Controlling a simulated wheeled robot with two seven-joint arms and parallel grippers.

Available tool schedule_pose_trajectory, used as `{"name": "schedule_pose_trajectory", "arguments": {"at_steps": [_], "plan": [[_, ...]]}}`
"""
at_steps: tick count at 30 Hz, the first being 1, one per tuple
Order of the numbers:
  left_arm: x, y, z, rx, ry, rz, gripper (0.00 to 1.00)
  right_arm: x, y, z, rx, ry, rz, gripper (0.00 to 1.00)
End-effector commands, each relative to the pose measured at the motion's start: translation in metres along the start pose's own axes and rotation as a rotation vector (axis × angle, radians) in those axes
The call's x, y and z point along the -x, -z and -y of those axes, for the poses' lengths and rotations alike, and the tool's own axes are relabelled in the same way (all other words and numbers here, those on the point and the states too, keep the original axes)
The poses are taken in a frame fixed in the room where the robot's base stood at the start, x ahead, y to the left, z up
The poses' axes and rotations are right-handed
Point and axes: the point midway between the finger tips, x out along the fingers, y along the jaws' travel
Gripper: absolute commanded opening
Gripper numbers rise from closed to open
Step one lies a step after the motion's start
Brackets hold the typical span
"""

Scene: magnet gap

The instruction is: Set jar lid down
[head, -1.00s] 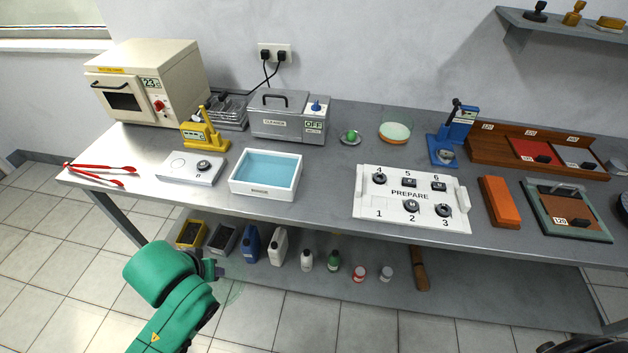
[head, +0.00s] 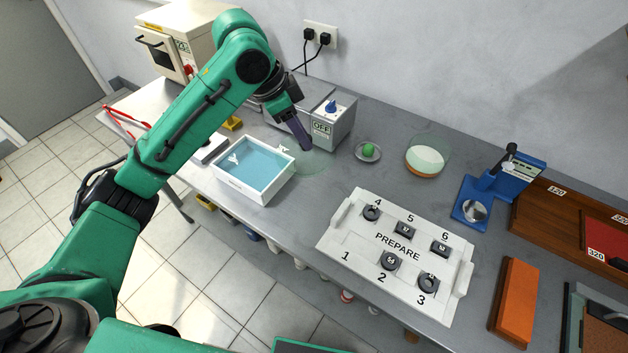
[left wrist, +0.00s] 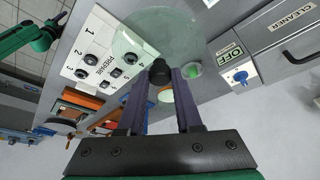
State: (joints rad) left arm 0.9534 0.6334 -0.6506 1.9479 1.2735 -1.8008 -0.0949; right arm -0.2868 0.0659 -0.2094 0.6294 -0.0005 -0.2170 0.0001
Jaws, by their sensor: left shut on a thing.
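The jar lid (head: 313,164) is a clear, faintly green glass disc. My left gripper (head: 305,146) is shut on its dark knob and holds it over the bench, between the white water tray and the small dish. In the left wrist view the lid (left wrist: 142,28) spreads beyond the fingertips, and its black knob (left wrist: 160,72) sits between the fingers of my left gripper (left wrist: 164,80). Whether the lid touches the bench is hard to tell. An open glass jar (head: 425,160) with a pale filling and an orange base stands further right. My right gripper is not in view.
The white water tray (head: 233,184) is left of the lid, the grey cleaner (head: 335,127) behind it. A small dish with a green ball (head: 368,150) is to the right. The white PREPARE board (head: 345,240) lies in front.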

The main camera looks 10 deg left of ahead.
Motion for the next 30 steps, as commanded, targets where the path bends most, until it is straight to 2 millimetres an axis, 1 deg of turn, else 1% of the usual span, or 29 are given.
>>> {"name": "schedule_pose_trajectory", "arguments": {"at_steps": [1, 2, 3, 5, 8, 11, 15, 18, 23, 27, 30], "plan": [[0.011, 0.007, 0.001, -0.037, -0.011, -0.003, 0.0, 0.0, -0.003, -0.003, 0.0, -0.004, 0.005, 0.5], [0.015, 0.01, 0.001, -0.056, -0.019, -0.002, 0.0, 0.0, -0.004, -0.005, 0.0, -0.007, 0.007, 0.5], [0.017, 0.011, 0.0, -0.072, -0.03, 0.0, 0.0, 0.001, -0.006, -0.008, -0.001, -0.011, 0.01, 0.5], [0.014, 0.01, -0.001, -0.083, -0.038, 0.002, 0.0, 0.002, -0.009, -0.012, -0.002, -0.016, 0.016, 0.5], [-0.009, -0.001, -0.002, -0.084, -0.043, 0.005, 0.0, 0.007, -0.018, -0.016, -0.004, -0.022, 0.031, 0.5], [-0.04, -0.014, -0.002, -0.081, -0.043, 0.005, 0.0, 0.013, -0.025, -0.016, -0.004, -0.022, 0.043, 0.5], [-0.083, -0.031, -0.003, -0.081, -0.041, 0.004, 0.0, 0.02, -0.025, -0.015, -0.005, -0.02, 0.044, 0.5], [-0.108, -0.042, -0.002, -0.082, -0.039, 0.003, 0.0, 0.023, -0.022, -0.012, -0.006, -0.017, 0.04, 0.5], [-0.133, -0.051, -0.002, -0.082, -0.038, 0.001, 0.0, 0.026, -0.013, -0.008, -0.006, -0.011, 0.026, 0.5], [-0.158, -0.061, -0.002, -0.082, -0.037, 0.001, 0.0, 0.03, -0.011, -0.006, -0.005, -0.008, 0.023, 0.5], [-0.165, -0.064, -0.002, -0.085, -0.034, -0.001, 0.0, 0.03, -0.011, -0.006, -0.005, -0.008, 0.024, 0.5]]}}
